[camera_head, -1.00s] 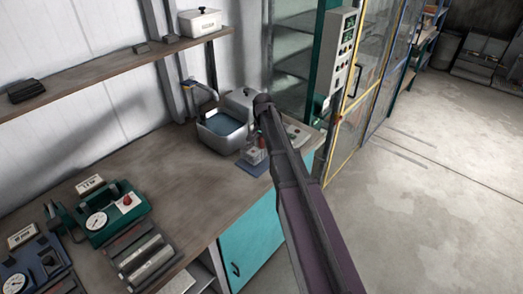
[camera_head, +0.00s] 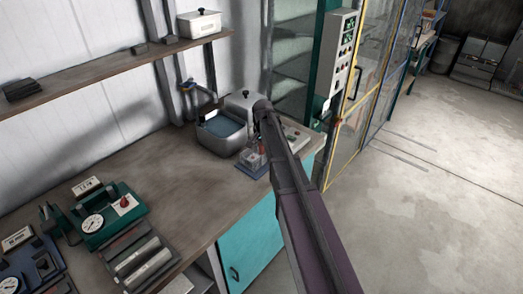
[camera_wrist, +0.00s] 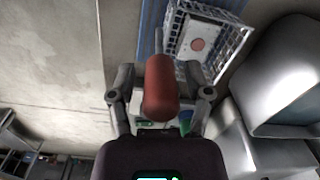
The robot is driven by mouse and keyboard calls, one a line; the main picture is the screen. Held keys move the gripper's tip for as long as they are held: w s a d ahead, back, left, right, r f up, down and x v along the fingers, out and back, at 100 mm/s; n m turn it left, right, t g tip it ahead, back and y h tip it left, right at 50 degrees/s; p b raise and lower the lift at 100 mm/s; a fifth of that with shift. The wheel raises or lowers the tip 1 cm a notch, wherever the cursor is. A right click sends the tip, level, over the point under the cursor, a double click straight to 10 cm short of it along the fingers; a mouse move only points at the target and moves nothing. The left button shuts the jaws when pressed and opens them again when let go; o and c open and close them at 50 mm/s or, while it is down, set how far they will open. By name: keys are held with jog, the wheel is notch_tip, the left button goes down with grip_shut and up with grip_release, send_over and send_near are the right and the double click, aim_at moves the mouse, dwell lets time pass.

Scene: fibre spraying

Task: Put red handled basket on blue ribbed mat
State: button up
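The basket (camera_wrist: 208,38) is a light wire-sided box with a red handle (camera_wrist: 161,88), and a pale block with a red disc lies inside. In the head view the basket (camera_head: 253,158) stands at the blue mat (camera_head: 246,171), near the bench's right end. In the wrist view the blue mat (camera_wrist: 148,35) shows as a strip left of the basket; how fully the basket rests on it is hidden. My gripper (camera_wrist: 161,76) is open, with a finger on each side of the red handle and visible gaps between. In the head view my arm hides the fingers.
A grey basin (camera_head: 222,132) stands close to the left of the basket. A control panel (camera_head: 291,138) lies behind my arm. Teal and blue gauge units (camera_head: 108,215) stand at the front left. The bench middle (camera_head: 150,170) is clear.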

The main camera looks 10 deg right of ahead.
jog(key=shift+r, duration=0.2)
dwell(0.3)
notch_tip(320, 180, up, 12)
jog(key=p, duration=1.2)
jog(key=shift+d, duration=0.1)
jog(key=shift+s, duration=0.1)
dwell(0.5)
jog(key=s+a+n, duration=0.3)
jog(key=s+n, duration=0.4)
jog(key=s, duration=1.8)
jog(key=shift+s+n, duration=0.2)
jog(key=shift+n, duration=0.2)
jog(key=shift+f, duration=0.15)
notch_tip(320, 180, down, 8)
jog(key=b, duration=0.8)
